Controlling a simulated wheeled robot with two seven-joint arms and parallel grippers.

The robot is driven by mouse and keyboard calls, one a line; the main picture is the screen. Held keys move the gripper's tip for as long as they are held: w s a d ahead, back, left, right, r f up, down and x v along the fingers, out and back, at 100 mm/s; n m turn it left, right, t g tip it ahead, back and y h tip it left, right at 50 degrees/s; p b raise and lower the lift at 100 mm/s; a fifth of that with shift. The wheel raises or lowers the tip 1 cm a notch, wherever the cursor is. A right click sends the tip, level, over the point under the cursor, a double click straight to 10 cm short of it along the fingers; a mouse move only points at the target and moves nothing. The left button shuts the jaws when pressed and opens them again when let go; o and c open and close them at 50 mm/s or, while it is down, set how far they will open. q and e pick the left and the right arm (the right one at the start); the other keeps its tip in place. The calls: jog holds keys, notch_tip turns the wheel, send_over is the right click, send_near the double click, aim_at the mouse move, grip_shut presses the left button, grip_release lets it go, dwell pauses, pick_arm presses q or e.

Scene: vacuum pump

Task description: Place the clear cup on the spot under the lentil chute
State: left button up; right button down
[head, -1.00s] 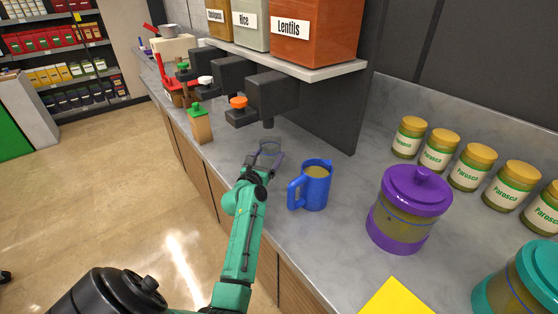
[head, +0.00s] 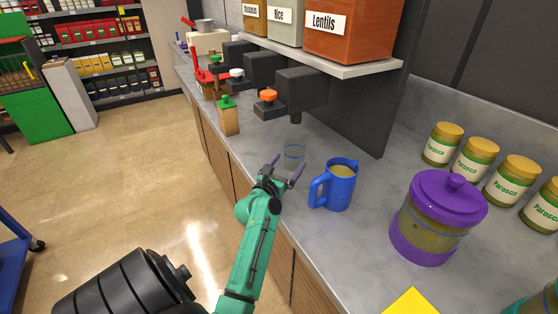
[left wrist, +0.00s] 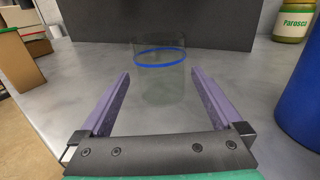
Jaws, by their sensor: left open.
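The clear cup (head: 294,156) with a blue band stands upright on the counter, below and close to the lentil chute (head: 295,116). In the left wrist view the cup (left wrist: 160,72) is just ahead of my left gripper. My left gripper (head: 284,170) is open, with its two purple fingers spread and the cup beyond their tips. It also shows in the left wrist view (left wrist: 162,84). The lentils box (head: 350,30) sits on the shelf above the chute. I cannot tell whether the cup is exactly on the spot under it. My right gripper is not seen.
A blue pitcher (head: 338,188) stands close to the right of my left gripper. A purple-lidded jar (head: 438,220) and several Parosca jars (head: 474,160) are further right. A green-topped box (head: 228,118) stands to the left. The dark wall panel (head: 365,120) rises behind the cup.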

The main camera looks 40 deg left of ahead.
pick_arm(q)
jog(key=p+v, duration=0.1)
jog(key=v, duration=0.7)
jog(key=shift+s+d+r, duration=0.1)
jog(key=shift+s, duration=0.2)
